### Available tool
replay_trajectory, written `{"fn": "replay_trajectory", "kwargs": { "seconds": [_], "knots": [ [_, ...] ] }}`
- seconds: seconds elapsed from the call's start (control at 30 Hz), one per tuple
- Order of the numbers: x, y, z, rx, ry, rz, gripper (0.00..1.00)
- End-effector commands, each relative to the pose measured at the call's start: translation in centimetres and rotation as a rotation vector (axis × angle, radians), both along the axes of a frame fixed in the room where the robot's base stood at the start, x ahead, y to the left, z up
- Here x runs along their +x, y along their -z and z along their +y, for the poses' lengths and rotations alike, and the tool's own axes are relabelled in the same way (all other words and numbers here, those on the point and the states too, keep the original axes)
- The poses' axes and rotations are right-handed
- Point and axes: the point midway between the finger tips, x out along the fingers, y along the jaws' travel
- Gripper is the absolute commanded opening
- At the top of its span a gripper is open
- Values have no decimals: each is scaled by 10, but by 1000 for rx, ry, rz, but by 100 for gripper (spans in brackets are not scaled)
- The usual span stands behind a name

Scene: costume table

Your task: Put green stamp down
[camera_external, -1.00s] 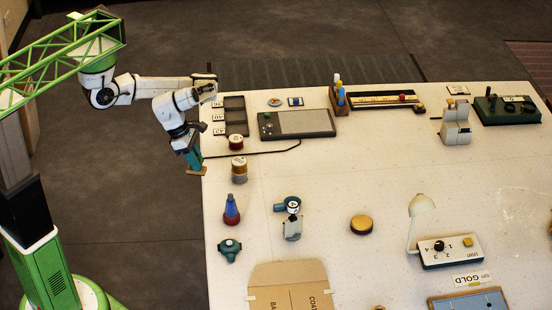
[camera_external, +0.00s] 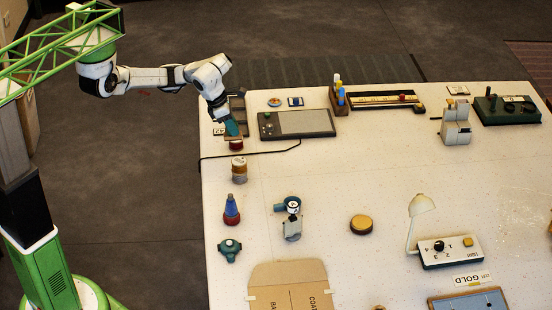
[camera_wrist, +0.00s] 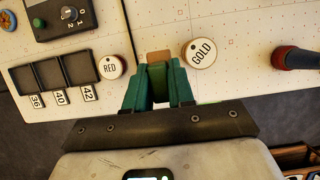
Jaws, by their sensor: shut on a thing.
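My gripper (camera_external: 231,127) is shut on the green stamp (camera_wrist: 158,76), a dark green piece with a tan, wood-coloured base. The stamp's base (camera_external: 234,138) shows just below the fingers in the outside view. It appears above the table's left part, in front of the red spool in the picture; I cannot tell the exact height. In the wrist view, the stamp lies between the teal fingers, with its base at their far end. The stamp's underside is hidden.
A red-labelled spool (camera_wrist: 110,67) and a gold-labelled spool (camera_wrist: 201,53) flank the stamp in the wrist view. A compartment tray (camera_wrist: 65,73) marked 36, 40, 42 is near. A control panel (camera_external: 297,123) stands to the right. The table's left-middle surface (camera_external: 300,170) is clear.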

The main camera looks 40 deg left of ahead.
Motion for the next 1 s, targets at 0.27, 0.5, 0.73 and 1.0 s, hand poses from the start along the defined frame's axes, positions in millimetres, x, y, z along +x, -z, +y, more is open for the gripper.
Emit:
{"fn": "replay_trajectory", "kwargs": {
  "seconds": [0.27,0.5,0.73,1.0],
  "knots": [
    [54,26,-29,2,-4,4,0],
    [88,65,-46,2,-1,4,0],
    [101,84,-54,-1,0,1,0],
    [106,109,-56,1,-1,3,0]
  ]
}}
